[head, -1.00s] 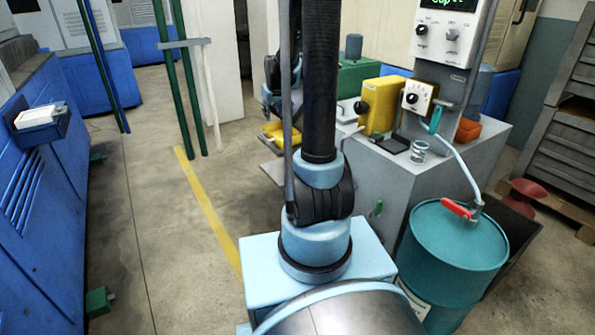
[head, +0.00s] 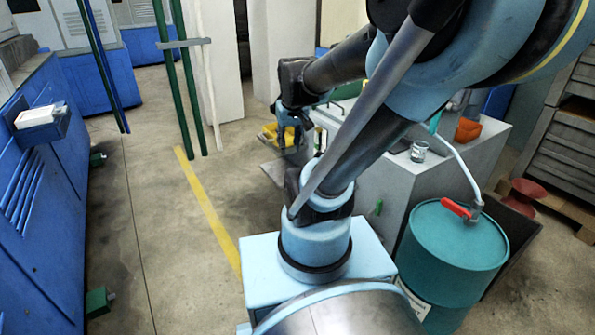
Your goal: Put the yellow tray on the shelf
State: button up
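The yellow tray (head: 270,133) shows small in the head view, left of the grey machine cabinet and right of the green posts. Its right part is hidden behind my gripper. My gripper (head: 298,141) hangs down from the end of my arm, in front of or over the tray's right side. It is too small and dark to tell whether its fingers touch the tray, or whether they are open or shut. I cannot make out for certain which surface is the shelf. A dark grey ledge (head: 272,176) sticks out low, below the tray.
The grey cabinet (head: 385,190) stands right of the ledge, with a glass jar (head: 419,151) and an orange bin (head: 467,130) on top. A teal drum (head: 455,250) stands at right. Blue machines (head: 45,210) line the left. The floor (head: 160,220) between is clear.

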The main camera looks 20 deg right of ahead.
jog(key=s+f+g, duration=0.1)
jog(key=s+f, duration=0.3)
jog(key=s, duration=0.6)
jog(key=shift+s+f+m, duration=0.15)
jog(key=shift+s+m, duration=0.05)
jog(key=shift+m, duration=0.2)
dwell(0.6)
